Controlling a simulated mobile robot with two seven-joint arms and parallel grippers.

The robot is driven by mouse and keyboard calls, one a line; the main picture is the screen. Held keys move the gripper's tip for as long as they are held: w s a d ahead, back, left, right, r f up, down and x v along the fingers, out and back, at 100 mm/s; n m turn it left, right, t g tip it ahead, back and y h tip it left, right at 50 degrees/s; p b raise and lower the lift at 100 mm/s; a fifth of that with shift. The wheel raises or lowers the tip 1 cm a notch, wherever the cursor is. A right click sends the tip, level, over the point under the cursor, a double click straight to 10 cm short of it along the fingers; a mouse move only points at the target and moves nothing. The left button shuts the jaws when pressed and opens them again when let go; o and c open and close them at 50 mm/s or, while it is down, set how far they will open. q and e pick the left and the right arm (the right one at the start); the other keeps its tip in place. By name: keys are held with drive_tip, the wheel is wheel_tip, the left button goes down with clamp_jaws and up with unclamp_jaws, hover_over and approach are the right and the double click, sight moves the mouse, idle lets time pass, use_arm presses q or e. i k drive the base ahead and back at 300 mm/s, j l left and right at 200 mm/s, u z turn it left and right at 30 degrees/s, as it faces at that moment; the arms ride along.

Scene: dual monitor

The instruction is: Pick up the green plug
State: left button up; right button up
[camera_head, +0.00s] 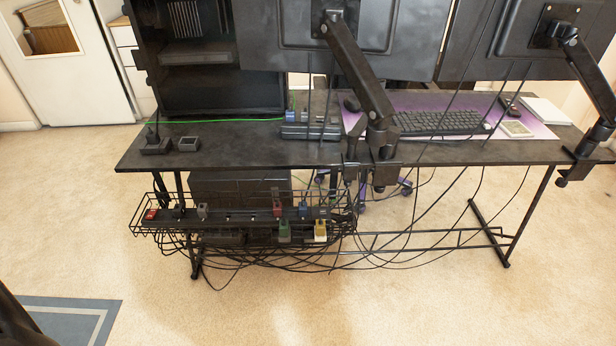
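The green plug (284,231) is at the wire cable tray (143,226) under the back edge of the desk. It sits just below a dark power strip (242,216) in the tray. A yellow plug (320,231) is right beside it on the right. A red plug (277,208) and a blue plug (304,209) stand a little above it. The green plug's lower end is partly behind tray wires, and I cannot tell which socket it is in. Neither of my grippers is in view.
The black desk (235,153) carries a PC case (205,92), a keyboard (440,122) and two monitors on arms. Loose black cables hang below the desktop, right of the tray. The carpet (400,300) in front is clear. A grey-blue rug (75,312) lies lower left.

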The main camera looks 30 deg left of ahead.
sight(284, 228)
drive_tip(key=u, duration=1.05)
